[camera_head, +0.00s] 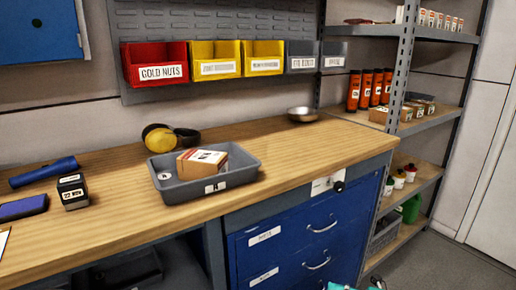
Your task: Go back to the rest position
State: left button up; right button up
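Neither of my grippers shows clearly in the head view. A small teal and dark piece cuts into the bottom edge, right of centre; I cannot tell what it is, and no fingers can be made out. No gripper touches anything on the bench.
On the bench are yellow ear muffs (159,139), a metal bowl (302,114), a blue flashlight (43,172) and a dark labelled block (73,191). Bins, including a red bin (155,64), hang behind. Blue drawers (300,250) stand below; a metal shelf (428,122) is right. Floor shows lower right.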

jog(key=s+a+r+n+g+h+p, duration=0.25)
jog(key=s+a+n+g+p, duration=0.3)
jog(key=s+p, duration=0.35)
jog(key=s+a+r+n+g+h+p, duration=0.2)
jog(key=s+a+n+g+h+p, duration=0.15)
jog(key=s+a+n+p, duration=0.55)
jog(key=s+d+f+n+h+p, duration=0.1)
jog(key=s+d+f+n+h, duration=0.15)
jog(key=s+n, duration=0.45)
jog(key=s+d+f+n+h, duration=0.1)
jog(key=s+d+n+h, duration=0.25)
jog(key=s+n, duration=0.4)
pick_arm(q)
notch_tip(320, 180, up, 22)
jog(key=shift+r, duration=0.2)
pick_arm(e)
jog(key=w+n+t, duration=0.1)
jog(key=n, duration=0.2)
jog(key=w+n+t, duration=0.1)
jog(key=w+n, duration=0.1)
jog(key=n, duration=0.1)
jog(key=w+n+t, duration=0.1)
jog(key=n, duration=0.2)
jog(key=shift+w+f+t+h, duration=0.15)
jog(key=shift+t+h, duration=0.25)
